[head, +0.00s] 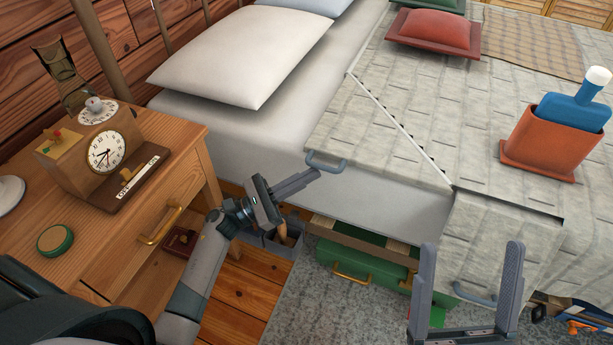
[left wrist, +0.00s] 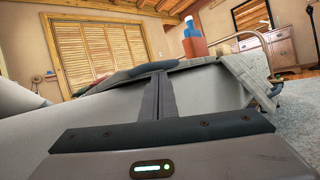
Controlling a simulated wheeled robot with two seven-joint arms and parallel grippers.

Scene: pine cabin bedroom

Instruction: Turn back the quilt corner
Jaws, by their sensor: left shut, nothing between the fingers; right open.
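The grey quilt (head: 470,130) covers the bed. Its near corner flap (head: 358,140) lies flat beyond a diagonal dashed seam, over the white sheet. A blue-grey loop handle (head: 325,163) sits at the flap's tip; it also shows in the left wrist view (left wrist: 138,71). My left gripper (head: 314,174) is shut and empty, its fingertips close to the loop; I cannot tell whether they touch. Its fingers (left wrist: 157,98) are together in the left wrist view. My right gripper (head: 469,248) is open and empty in front of the quilt's hanging side.
An orange box with a blue bottle (head: 570,110) stands on the quilt, near a red cushion (head: 435,33). A white pillow (head: 240,55) lies at the bed's head. A nightstand (head: 190,150) with a clock (head: 105,152) is at left. A green case (head: 355,270) sits under the bed.

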